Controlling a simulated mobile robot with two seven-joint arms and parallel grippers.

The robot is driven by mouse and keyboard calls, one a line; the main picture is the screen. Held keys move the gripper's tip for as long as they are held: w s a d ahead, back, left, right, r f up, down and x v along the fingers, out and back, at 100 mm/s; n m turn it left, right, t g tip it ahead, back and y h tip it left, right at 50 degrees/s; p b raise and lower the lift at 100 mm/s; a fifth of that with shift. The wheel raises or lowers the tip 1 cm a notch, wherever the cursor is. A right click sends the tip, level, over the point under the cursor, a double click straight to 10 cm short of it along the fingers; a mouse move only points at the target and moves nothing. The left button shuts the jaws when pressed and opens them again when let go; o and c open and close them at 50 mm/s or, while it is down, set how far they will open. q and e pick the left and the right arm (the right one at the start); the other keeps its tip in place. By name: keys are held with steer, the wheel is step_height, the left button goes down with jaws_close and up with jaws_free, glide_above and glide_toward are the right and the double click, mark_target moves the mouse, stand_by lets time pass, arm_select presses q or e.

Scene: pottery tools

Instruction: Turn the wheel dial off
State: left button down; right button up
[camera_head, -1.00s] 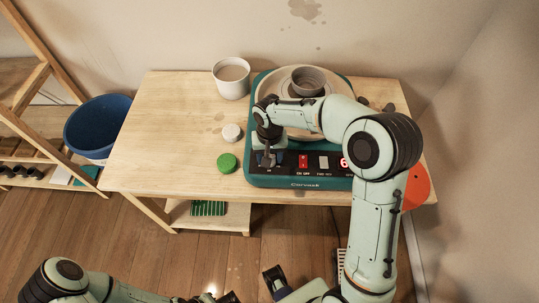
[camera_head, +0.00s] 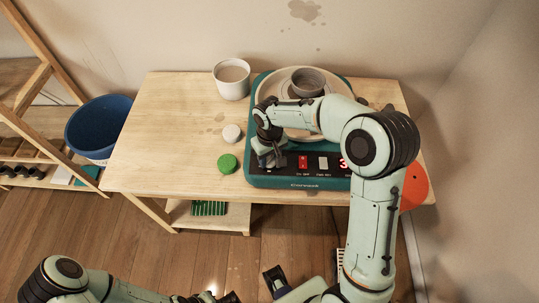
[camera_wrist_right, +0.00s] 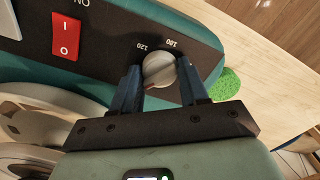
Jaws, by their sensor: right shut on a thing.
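The teal pottery wheel (camera_head: 300,182) stands on the wooden table, with a black control panel along its front. The wheel dial (camera_wrist_right: 159,70) is a pale round knob on that panel in the right wrist view, between the printed numbers 120 and 180. My right gripper (camera_wrist_right: 160,85) has one finger on each side of the dial and is shut on it. In the head view my right gripper (camera_head: 268,160) is at the panel's left end and hides the dial. A red digit display (camera_head: 344,163) reads 3.
A red on/off switch (camera_wrist_right: 66,37) sits beside the dial on the panel. A grey clay bowl (camera_head: 307,80) rests on the wheel head. A white cup (camera_head: 231,78), a white lump (camera_head: 232,133) and a green sponge (camera_head: 227,164) stand left of the wheel.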

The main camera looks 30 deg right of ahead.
mark_target(269, 158)
arm_select(q)
steer(key=shift+w+r+p, duration=0.35)
steer(key=shift+r+p, duration=0.35)
steer(key=shift+r, duration=0.2)
arm_select(e)
steer(key=n, duration=0.6)
steer(key=shift+r+n, duration=0.1)
steer(key=shift+n, duration=0.3)
steer(key=o, duration=1.1)
steer(key=shift+c, duration=0.2)
arm_select(q)
steer(key=shift+w+r+p, duration=0.4)
steer(key=shift+r+p, duration=0.25)
steer(key=shift+r, duration=0.1)
arm_select(e)
step_height(269, 158, up, 13)
steer(key=shift+r, duration=0.15)
